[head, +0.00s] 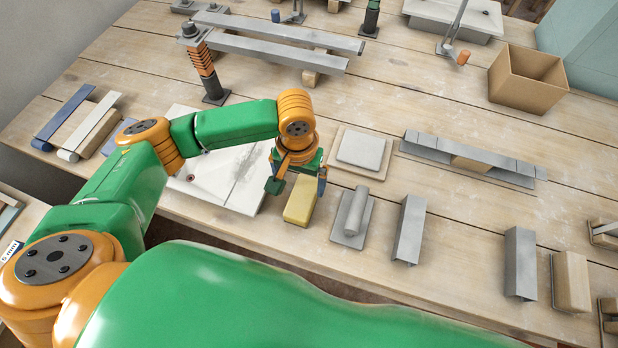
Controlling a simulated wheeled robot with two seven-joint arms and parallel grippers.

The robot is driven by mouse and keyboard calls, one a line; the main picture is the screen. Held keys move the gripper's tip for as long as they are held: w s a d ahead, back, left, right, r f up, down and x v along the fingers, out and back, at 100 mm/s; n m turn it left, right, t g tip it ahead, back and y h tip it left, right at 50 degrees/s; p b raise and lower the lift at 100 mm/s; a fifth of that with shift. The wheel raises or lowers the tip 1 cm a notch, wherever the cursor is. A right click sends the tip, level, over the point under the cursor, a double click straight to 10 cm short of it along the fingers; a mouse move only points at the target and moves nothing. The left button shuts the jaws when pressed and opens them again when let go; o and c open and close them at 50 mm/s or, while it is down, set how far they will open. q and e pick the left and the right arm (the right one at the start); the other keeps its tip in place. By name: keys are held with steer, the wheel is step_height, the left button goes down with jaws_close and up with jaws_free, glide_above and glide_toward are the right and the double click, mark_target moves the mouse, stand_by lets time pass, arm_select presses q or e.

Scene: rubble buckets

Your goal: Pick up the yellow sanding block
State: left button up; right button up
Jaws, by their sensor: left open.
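The yellow sanding block (300,203) lies on the wooden workbench near its front edge, at the middle of the head view. My left gripper (297,184) is over the block's far end, pointing down with its fingers apart. One finger shows on each side of the block. The gripper hides the block's far end, and I cannot tell whether the fingers touch it. My right gripper is not in view.
A grey plate with a cylinder (354,214) lies close right of the block. A white board (225,178) lies to its left. Grey channel pieces (409,230) stand further right. A cardboard box (527,78) stands at the back right.

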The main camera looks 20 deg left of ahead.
mark_target(302, 199)
arm_select(q)
steer(key=f, duration=0.1)
steer(key=s+f, duration=0.1)
steer(key=f, duration=0.1)
steer(key=s+d+f, duration=0.1)
steer(key=f, duration=0.1)
steer(key=shift+w+f, duration=0.15)
steer(key=shift+w, duration=0.05)
steer(key=shift+w+f, duration=0.1)
steer(key=shift+w, duration=0.25)
steer(key=shift+c, duration=0.6)
steer(key=shift+s, duration=0.2)
steer(key=c, duration=1.3)
steer(key=shift+w, duration=0.1)
steer(key=shift+c, duration=0.2)
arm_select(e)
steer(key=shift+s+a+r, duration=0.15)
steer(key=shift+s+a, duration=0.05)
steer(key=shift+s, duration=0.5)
